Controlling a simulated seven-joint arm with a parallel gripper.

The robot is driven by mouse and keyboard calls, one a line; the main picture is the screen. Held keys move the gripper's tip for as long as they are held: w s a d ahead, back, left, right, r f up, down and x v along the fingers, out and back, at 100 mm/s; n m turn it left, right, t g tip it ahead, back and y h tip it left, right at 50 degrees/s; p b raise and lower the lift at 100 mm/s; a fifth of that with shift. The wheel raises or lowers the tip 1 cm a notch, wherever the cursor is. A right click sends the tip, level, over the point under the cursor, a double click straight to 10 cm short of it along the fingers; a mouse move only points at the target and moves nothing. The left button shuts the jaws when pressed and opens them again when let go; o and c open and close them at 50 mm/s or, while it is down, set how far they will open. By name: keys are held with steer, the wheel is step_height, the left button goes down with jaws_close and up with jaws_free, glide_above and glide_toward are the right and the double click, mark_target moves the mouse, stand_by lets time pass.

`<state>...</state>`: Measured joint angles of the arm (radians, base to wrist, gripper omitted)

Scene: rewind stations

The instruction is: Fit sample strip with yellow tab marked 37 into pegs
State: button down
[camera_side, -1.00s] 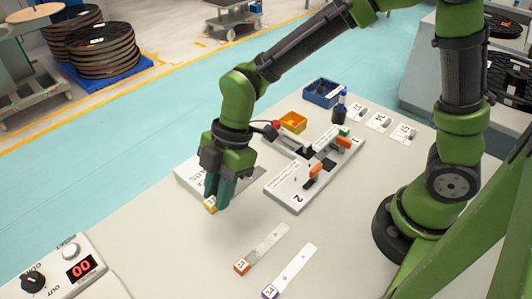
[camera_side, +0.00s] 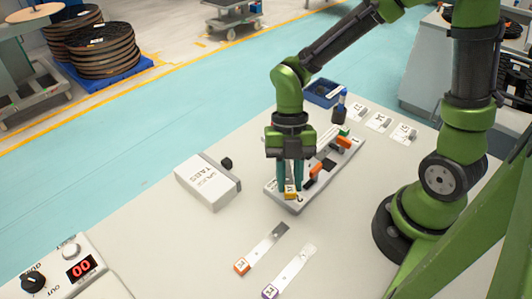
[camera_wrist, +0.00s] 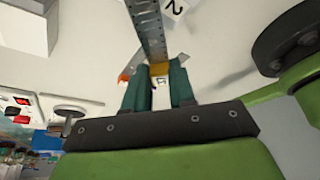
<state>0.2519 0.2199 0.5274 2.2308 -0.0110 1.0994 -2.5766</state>
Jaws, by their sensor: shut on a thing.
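My gripper (camera_side: 290,186) is shut on the yellow tab (camera_side: 290,188) of a sample strip, over the near end of the white peg fixture (camera_side: 294,208). In the wrist view the yellow tab (camera_wrist: 159,69) sits between my gripper's teal fingertips (camera_wrist: 158,82), and the grey metallic strip (camera_wrist: 147,25) runs up out of the frame. The number on the tab is too small to read. The fixture has orange clamp levers (camera_side: 344,142) and a numeral label (camera_wrist: 173,5) near the strip. My fingers hide the near pegs, and I cannot tell whether the strip touches them.
A white box (camera_side: 208,185) stands left. A blue bin (camera_side: 323,93), a dark bottle (camera_side: 340,107) and small cards (camera_side: 379,122) are behind. A control box (camera_side: 70,268) shows 00.

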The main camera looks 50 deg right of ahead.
mark_target(288, 184)
steer(key=shift+f, duration=2.9)
steer(key=shift+f, duration=0.15)
steer(key=c, duration=0.9)
jaws_free()
steer(key=shift+c, duration=0.2)
